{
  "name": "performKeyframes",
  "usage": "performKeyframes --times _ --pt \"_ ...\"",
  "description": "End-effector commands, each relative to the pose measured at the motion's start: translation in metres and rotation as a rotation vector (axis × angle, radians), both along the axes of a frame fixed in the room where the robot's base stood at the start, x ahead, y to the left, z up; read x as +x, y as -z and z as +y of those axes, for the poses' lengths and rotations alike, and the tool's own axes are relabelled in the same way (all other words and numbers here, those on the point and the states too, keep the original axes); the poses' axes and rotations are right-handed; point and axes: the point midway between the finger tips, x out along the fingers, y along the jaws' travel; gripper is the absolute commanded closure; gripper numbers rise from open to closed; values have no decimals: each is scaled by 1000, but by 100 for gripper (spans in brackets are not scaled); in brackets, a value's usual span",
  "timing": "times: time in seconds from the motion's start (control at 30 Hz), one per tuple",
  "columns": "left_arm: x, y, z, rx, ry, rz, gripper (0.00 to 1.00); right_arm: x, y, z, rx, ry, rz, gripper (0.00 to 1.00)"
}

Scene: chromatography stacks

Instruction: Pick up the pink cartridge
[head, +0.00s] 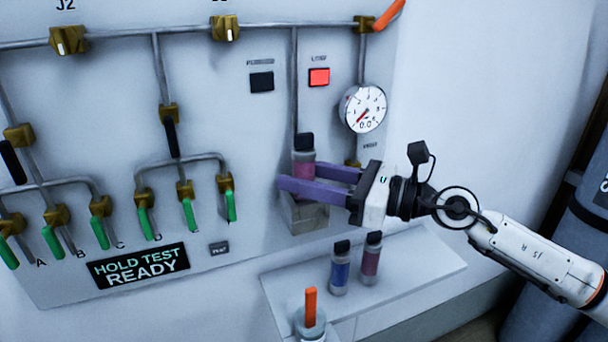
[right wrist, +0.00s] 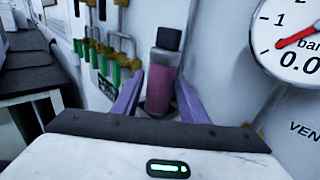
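The pink cartridge (head: 304,170) has a black cap and stands upright at the grey block (head: 306,218) on the panel. It also shows in the right wrist view (right wrist: 166,82). My right gripper (head: 299,177) reaches in from the right, with its purple fingers on either side of the cartridge's lower body. In the right wrist view, the fingers (right wrist: 160,95) flank the cartridge closely. I cannot tell whether they press on it. The near finger hides its lower end in the head view. My left gripper is not in view.
A blue cartridge (head: 340,272) and a dark reddish cartridge (head: 371,262) stand on the white ledge (head: 425,262), below the gripper. An orange-topped container (head: 311,322) stands in front. A round gauge (head: 363,109) and brown-and-green valves (head: 187,205) sit on the panel.

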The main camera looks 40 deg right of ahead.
Motion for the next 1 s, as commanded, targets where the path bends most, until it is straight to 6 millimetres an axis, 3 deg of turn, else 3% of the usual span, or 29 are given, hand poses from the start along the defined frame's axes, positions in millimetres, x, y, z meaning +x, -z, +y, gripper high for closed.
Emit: performKeyframes --times 0.07,0.3,0.57,0.77,0.9,1.0 --pt "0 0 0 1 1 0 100 0 0 0 0 0 0 60" --pt "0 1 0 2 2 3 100 0 -1 0 1 0 -2 98" --pt "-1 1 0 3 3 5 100 0 -2 0 0 0 -2 98" --pt "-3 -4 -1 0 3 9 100 -1 -18 0 -3 -1 -3 98" --pt "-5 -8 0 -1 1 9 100 -1 -40 0 -5 -1 -4 98" --pt "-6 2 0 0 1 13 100 -10 -34 -7 6 3 -1 98"
